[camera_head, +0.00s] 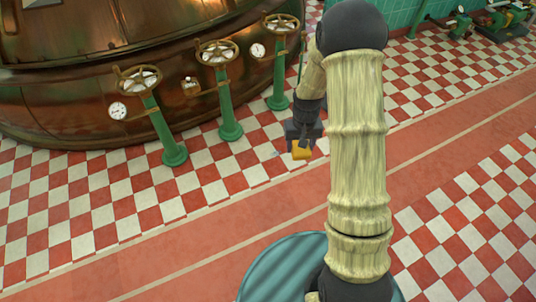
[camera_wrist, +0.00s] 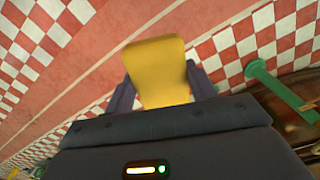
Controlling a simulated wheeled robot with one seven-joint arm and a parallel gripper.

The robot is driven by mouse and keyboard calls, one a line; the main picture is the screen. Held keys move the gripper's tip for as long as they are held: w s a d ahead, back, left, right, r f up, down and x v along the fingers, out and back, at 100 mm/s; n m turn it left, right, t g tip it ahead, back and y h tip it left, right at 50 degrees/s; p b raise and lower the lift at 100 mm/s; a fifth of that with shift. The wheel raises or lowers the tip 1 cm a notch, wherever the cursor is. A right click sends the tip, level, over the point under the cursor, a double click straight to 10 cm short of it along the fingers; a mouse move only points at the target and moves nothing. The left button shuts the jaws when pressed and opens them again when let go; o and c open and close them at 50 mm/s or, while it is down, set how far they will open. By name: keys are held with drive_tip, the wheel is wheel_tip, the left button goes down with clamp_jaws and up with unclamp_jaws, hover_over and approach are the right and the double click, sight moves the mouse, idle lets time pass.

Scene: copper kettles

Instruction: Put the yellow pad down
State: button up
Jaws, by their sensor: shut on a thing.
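The yellow pad (camera_head: 302,151) is held at the end of my arm, above the red and white checked floor. My gripper (camera_head: 301,143) is shut on it. In the wrist view the yellow pad (camera_wrist: 158,72) sits between the two dark fingers of my gripper (camera_wrist: 160,85), one on each side of it. The pad's near end is hidden behind the gripper body. How high the pad is above the floor, I cannot tell.
Green valve stands with brass handwheels (camera_head: 217,52) stand to the left, before a large copper kettle (camera_head: 110,30). Gauges (camera_head: 117,111) sit beside the stands. A plain red floor strip (camera_head: 215,245) runs clear across the front. Green machinery (camera_head: 503,17) stands at the far right.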

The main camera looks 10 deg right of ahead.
drive_tip(key=shift+p, duration=1.1)
drive_tip(key=shift+a+f+p, duration=0.1)
drive_tip(key=shift+f+p, duration=0.1)
drive_tip(key=shift+p, duration=0.6)
drive_tip(key=p, duration=0.2)
drive_tip(key=f+p, duration=0.1)
drive_tip(key=p, duration=0.1)
drive_tip(key=shift+s+a+f, duration=0.1)
drive_tip(key=shift+s+f, duration=0.05)
drive_tip(key=shift+s, duration=0.1)
drive_tip(key=s+f+p, duration=0.5)
drive_tip(key=p, duration=0.5)
drive_tip(key=shift+s+a, duration=0.2)
drive_tip(key=shift+f, duration=0.1)
